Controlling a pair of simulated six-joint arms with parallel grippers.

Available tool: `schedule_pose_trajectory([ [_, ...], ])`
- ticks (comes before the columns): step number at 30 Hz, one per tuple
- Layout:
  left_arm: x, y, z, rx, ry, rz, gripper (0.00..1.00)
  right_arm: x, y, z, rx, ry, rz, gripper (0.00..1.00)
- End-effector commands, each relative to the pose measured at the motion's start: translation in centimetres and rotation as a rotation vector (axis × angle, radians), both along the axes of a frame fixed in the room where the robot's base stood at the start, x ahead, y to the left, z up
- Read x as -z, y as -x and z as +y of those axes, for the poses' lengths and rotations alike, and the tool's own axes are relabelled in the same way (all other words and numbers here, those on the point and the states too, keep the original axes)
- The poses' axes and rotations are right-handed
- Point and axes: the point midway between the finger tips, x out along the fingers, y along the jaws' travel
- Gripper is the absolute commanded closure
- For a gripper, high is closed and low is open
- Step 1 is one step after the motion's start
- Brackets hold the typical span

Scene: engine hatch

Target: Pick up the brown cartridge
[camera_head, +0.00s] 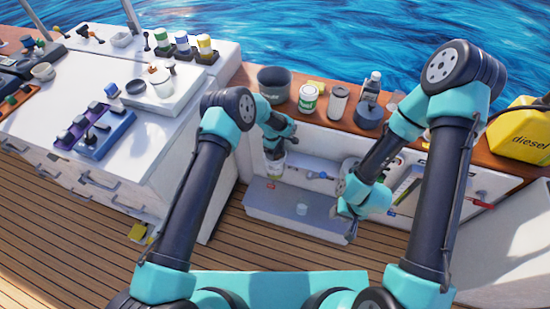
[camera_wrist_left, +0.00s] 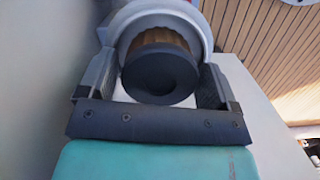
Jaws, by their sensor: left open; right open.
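The brown cartridge (camera_wrist_left: 160,38) shows in the left wrist view as a brown cylinder with a dark round end cap. It sits inside a pale ring-shaped housing (camera_wrist_left: 128,18). My left gripper (camera_wrist_left: 155,78) is open, with one finger on each side of the dark cap; I cannot tell whether they touch it. In the head view my left gripper (camera_head: 274,158) is down at the open hatch, and its wrist mostly hides the cartridge. My right gripper (camera_head: 347,212) is open and empty, low over the right side of the hatch.
A wooden shelf behind holds a dark pot (camera_head: 274,84), a white-green can (camera_head: 308,99) and bottles. A white console (camera_head: 150,125) stands left, a yellow diesel can (camera_head: 522,130) right.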

Motion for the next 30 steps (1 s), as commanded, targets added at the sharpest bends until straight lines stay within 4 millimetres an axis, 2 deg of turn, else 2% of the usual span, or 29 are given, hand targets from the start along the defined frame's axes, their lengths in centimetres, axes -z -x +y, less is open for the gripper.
schedule_pose_trajectory([
  [4,-0.01,0.00,-0.01,0.000,0.000,0.000,0.17,0.00,0.00,0.00,0.000,0.000,0.000,0.57],
  [20,-0.02,0.00,-0.01,0.000,0.000,0.000,0.67,0.00,0.00,0.00,0.000,0.000,0.000,0.57],
  [30,-0.40,-0.04,-0.01,0.000,0.000,-0.001,0.68,0.00,0.00,0.00,0.000,0.000,0.000,0.57],
])
